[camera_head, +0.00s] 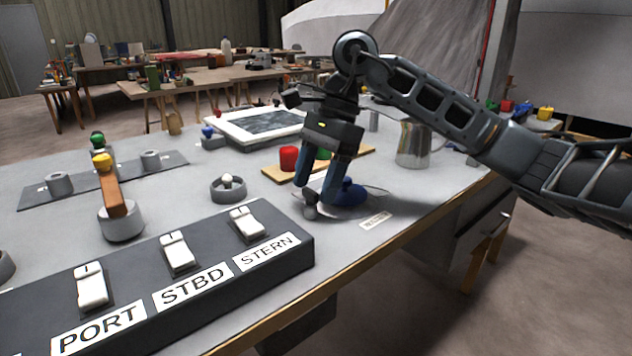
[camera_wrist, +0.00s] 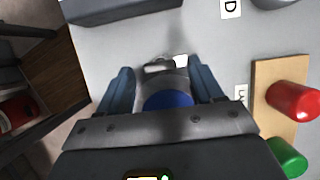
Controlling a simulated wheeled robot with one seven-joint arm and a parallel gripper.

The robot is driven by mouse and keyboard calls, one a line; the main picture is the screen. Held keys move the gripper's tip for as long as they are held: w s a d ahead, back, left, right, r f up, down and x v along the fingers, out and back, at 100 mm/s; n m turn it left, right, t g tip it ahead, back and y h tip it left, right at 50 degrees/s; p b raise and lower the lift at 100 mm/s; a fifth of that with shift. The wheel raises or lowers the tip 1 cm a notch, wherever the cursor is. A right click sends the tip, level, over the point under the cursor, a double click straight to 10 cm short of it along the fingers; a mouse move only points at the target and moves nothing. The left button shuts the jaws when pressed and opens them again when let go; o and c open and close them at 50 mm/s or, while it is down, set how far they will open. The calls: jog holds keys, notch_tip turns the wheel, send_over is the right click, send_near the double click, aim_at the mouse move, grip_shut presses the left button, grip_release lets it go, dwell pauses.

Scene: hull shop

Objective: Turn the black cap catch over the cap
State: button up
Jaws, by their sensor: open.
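My gripper (camera_head: 319,198) points down at the workbench with its two blue fingers apart. Its open fingers also show in the wrist view (camera_wrist: 162,75), one on each side. A round blue cap (camera_head: 350,193) sits on a pale round plate beside the fingers; in the wrist view the blue cap (camera_wrist: 168,100) lies between them, partly hidden by the gripper body. A small dark grey piece, perhaps the cap catch (camera_head: 310,207), stands by the left fingertip. In the wrist view it seems to lie ahead of the cap (camera_wrist: 158,67). I cannot tell whether a finger touches it.
A switch box (camera_head: 170,275) with white rockers fills the front left. A wooden board with red (camera_head: 289,158) and green knobs lies just behind. A metal jug (camera_head: 413,145) stands to the right. A lever with an orange handle (camera_head: 113,190) stands left.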

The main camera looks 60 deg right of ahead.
jog(key=shift+a+f, duration=0.1)
jog(key=shift+f, duration=0.05)
jog(key=shift+c, duration=0.3)
jog(key=c, duration=1)
